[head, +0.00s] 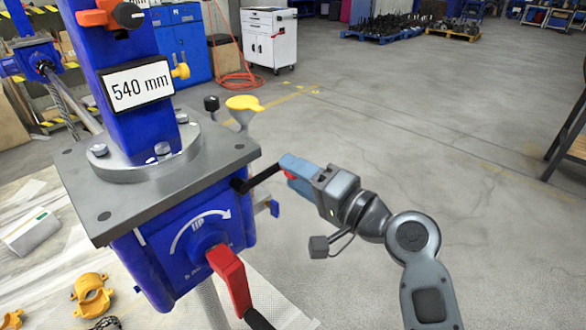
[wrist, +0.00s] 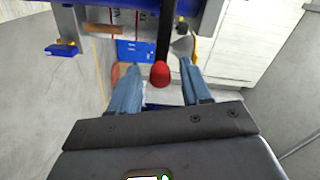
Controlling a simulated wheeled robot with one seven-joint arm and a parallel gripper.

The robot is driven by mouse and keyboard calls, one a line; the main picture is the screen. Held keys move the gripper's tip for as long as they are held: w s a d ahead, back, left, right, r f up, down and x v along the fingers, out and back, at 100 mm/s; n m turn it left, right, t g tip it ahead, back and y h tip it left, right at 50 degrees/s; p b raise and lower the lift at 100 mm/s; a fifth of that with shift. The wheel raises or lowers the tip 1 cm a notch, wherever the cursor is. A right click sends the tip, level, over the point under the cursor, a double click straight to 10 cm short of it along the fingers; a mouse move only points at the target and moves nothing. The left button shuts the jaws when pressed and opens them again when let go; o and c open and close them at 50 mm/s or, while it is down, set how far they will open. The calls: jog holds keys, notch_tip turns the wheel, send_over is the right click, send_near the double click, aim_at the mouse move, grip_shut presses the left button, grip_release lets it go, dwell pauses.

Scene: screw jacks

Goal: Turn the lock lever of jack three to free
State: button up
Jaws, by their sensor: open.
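The nearest jack has a blue gearbox (head: 190,250) with a grey top plate and a 540 mm sign. No number three is readable on it. A black lever (head: 262,177) with a red tip sticks out from its right side toward my gripper (head: 287,169). In the wrist view, the lever's red tip (wrist: 160,74) is between the two blue fingers of my gripper (wrist: 160,69). The fingers are open, with visible gaps on both sides of the tip. The lever's lock marking is not visible.
A red crank handle (head: 232,280) projects from the jack's front, beside an UP arrow. A yellow-capped filler (head: 244,105) stands behind the top plate. The floor right of my arm is clear up to a table (head: 568,145).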

jog(key=shift+w+a, duration=0.45)
jog(key=shift+a, duration=0.15)
jog(key=shift+c, duration=0.5)
grip_shut()
